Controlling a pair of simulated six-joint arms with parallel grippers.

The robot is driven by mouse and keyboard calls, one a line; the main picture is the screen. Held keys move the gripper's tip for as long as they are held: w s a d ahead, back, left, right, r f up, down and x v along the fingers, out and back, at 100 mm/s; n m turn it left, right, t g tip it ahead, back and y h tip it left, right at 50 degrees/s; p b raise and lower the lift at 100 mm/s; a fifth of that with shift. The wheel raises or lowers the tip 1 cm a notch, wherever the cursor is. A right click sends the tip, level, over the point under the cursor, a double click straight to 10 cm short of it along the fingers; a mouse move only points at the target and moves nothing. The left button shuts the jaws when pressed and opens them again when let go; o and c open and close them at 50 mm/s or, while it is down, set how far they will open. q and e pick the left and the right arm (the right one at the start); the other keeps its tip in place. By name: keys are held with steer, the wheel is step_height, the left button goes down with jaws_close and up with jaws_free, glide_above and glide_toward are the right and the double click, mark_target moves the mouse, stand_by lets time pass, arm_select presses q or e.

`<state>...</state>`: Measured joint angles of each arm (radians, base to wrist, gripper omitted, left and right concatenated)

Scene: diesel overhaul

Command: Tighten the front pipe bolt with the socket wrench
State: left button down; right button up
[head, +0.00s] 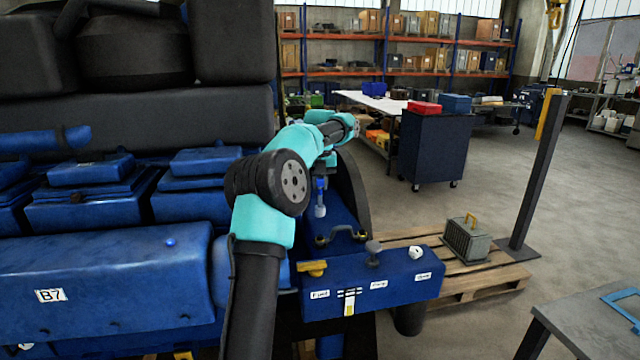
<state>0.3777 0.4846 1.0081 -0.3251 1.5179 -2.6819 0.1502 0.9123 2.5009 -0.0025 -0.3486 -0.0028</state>
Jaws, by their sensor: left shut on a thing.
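My left arm reaches up from the bottom and bends away over the blue engine. My left gripper (350,126) is at its far end, above and behind the engine's right end. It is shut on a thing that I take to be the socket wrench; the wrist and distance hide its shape. The front pipe bolt cannot be picked out, so I cannot tell whether the wrench touches it. A small blue and grey upright fitting (320,197) stands just beyond my elbow. My right gripper is not in view.
A blue engine box (400,286) with labels, a yellow lever (312,267) and a grey knob (373,248) stands at the right. Beyond are a pallet (490,283) with a metal case (466,242), a dark post (540,175) and a tool cabinet (435,150). The floor behind is open.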

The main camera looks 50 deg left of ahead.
mark_target(320, 207)
arm_select(q)
steer(key=n, duration=0.5)
steer(key=shift+f, duration=0.25)
steer(key=n, duration=0.5)
steer(key=shift+f, duration=0.25)
steer(key=n, duration=0.5)
steer(key=shift+f+n, duration=0.3)
steer(key=shift+f, duration=0.05)
steer(key=n, duration=0.5)
steer(key=shift+f, duration=0.35)
steer(key=n, duration=0.5)
steer(key=shift+f+n, duration=0.3)
steer(key=shift+f, duration=0.05)
steer(key=n, duration=0.6)
steer(key=shift+f, duration=2)
steer(key=shift+f, duration=0.1)
